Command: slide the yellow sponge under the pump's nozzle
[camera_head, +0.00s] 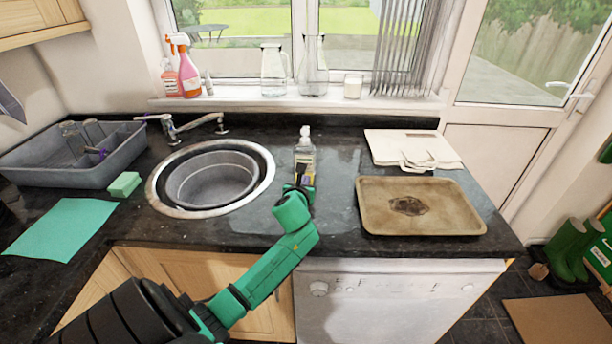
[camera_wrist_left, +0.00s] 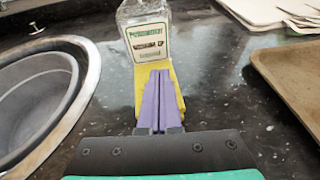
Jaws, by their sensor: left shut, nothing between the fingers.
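The pump bottle (camera_head: 304,152), clear with a pale label, stands upright on the dark counter right of the sink. Its pump head (camera_head: 305,131) shows in the head view, but the wrist view cuts it off. The yellow sponge (camera_wrist_left: 141,92) lies at the foot of the bottle (camera_wrist_left: 147,42) in the wrist view, partly covered by my fingers. My left gripper (camera_head: 301,172) is shut and empty. Its purple fingers (camera_wrist_left: 159,82) are over or against the near side of the sponge; I cannot tell whether they touch it. My right gripper is out of view.
The round sink (camera_head: 163,195) is close on the left. A worn baking tray (camera_head: 460,222) and white boards (camera_head: 390,147) lie to the right. A green sponge (camera_head: 124,184), a teal cloth (camera_head: 58,230) and a grey tub (camera_head: 50,174) are at the left.

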